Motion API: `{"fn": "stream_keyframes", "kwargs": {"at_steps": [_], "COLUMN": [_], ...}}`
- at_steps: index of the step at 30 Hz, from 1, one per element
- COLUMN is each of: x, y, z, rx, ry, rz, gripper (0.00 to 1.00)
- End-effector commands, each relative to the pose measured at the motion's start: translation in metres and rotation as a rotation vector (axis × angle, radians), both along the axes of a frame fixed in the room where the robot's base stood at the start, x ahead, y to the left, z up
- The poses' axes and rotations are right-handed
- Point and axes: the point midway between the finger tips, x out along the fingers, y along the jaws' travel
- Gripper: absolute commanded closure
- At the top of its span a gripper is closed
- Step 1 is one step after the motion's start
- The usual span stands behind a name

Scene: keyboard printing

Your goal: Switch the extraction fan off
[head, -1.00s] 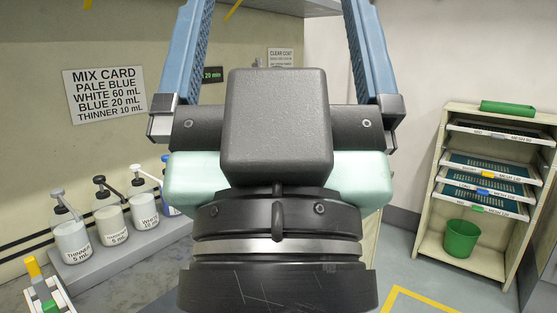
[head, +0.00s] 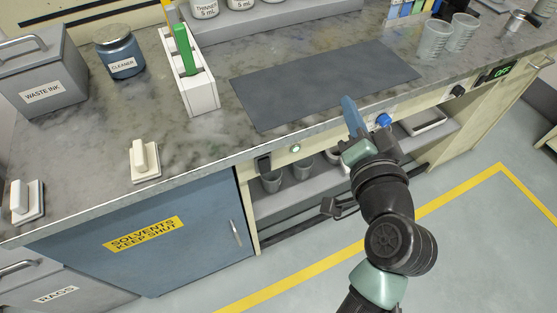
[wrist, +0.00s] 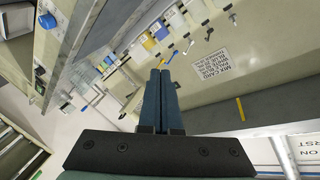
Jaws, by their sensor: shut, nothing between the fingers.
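My gripper (head: 349,103) is at the front edge of the bench, its blue fingers pointing up beside the blue knob (head: 383,120). In the wrist view its fingers (wrist: 160,75) are together and empty. The blue knob also shows at the upper left of the wrist view (wrist: 47,20). On the same front panel are a small green light (head: 295,148), a black switch (head: 264,163) at left and a black knob (head: 457,91) beside a green "OFF" display (head: 500,72). I see no readable fan label, so I cannot tell which control is the fan's.
A dark mat (head: 320,85) lies on the bench. A white holder (head: 190,85), cleaner jar (head: 119,52), waste ink bin (head: 45,75) and grey cups (head: 434,40) stand around it. Cups sit on the shelf below. The floor in front is clear.

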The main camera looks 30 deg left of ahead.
Motion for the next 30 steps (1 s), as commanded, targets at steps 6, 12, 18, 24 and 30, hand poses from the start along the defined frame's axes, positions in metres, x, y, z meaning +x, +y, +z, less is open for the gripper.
{"fn": "stream_keyframes", "kwargs": {"at_steps": [6, 12, 18, 24, 30], "x": [-0.059, -0.1, -0.112, -0.111, -0.107], "y": [0.019, 0.023, 0.024, 0.024, 0.029], "z": [-0.172, -0.232, -0.243, -0.242, -0.243], "rx": [0.316, 0.512, 0.572, 0.571, 0.569], "ry": [0.375, 0.536, 0.574, 0.573, 0.573], "rz": [0.164, 0.225, 0.24, 0.239, 0.24], "gripper": [1.0, 1.0, 1.0, 1.0, 1.0]}}
